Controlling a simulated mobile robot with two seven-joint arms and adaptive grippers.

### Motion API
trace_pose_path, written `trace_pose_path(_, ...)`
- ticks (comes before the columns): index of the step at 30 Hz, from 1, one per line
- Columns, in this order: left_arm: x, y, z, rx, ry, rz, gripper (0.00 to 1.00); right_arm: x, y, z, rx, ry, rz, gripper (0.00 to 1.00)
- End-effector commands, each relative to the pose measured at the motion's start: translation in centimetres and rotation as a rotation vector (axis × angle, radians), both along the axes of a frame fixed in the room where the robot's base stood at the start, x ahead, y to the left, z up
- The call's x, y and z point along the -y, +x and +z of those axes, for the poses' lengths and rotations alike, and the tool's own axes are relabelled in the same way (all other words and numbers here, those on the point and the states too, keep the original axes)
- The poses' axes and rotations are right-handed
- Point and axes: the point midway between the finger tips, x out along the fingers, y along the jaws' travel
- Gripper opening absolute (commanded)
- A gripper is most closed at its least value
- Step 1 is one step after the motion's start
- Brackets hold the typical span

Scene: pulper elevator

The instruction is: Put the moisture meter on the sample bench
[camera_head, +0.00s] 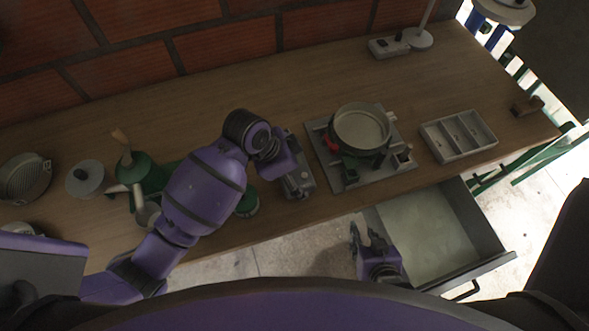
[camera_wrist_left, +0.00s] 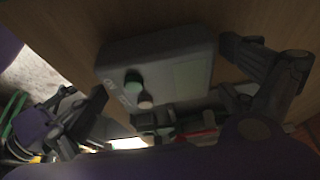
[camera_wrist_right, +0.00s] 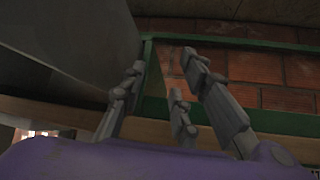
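A small grey box (camera_head: 298,182), which looks like the moisture meter, is at the front edge of the wooden bench (camera_head: 235,85). In the left wrist view the grey box (camera_wrist_left: 165,68) shows a green and a pinkish button on its face. My left gripper (camera_head: 284,168) is over the box. In the left wrist view its fingers (camera_wrist_left: 165,95) stand wide on either side, with a gap at the left finger. My right gripper (camera_head: 368,238) is low beside the open drawer, its fingers apart and empty; they also show in the right wrist view (camera_wrist_right: 165,90).
An open drawer (camera_head: 487,267) juts out below the bench's right front. On the bench are a pan (camera_head: 361,129) on a grey base plate (camera_head: 345,182), a compartment tray (camera_head: 458,135), a green grinder-like machine (camera_head: 146,175) and a power strip (camera_head: 388,47). The back middle is clear.

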Motion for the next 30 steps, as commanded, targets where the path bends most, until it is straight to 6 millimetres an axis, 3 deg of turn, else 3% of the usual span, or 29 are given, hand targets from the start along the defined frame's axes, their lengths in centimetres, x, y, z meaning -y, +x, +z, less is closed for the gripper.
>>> trace_pose_path(11, -0.2, 0.0, 0.7, 0.002, 0.000, 0.001, 1.00, 0.3, -0.1, -0.1, -0.001, -0.003, -0.003, 0.29)
trace_pose_path(24, -3.4, -1.0, 8.8, 0.005, 0.001, -0.001, 1.00, 0.4, -0.1, -0.1, -0.002, -0.004, -0.004, 0.29)
trace_pose_path(30, -4.2, -1.3, 10.9, 0.001, -0.001, 0.000, 1.00, 0.3, -0.1, -0.1, -0.001, -0.004, -0.004, 0.29)
